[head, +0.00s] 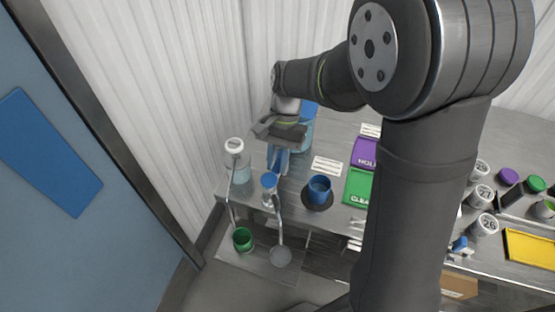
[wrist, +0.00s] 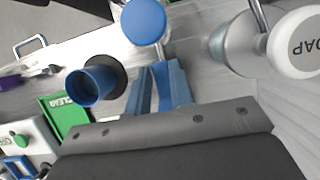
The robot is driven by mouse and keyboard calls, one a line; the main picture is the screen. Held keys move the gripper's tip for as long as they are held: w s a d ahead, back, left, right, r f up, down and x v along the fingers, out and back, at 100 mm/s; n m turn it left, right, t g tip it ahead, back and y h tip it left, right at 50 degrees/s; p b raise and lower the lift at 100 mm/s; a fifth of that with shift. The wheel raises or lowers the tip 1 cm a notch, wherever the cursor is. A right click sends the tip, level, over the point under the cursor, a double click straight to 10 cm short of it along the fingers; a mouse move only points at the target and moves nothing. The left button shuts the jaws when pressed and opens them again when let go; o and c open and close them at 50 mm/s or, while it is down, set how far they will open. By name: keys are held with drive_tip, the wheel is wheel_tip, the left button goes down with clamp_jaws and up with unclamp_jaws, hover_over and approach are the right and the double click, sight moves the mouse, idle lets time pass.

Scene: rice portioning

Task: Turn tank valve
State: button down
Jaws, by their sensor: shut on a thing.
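My gripper (head: 278,160) is low over the back left of the bench, in front of a translucent blue tank (head: 306,138). Its blue fingers also show in the wrist view (wrist: 157,85), close together and pointing away from the camera. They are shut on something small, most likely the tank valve. The valve itself is hidden by the fingers and gripper body, so I cannot tell how far it is turned.
A blue cup (head: 319,186) stands to the right. A green cup (head: 243,240) sits on the lower shelf.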

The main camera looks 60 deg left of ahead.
drive_tip(key=c, duration=1.3)
unclamp_jaws()
drive_tip(key=v, duration=1.7)
drive_tip(key=shift+r, duration=0.25)
drive_tip(key=shift+s, duration=0.1)
drive_tip(key=x, duration=1.7)
drive_tip(key=shift+f, duration=0.3)
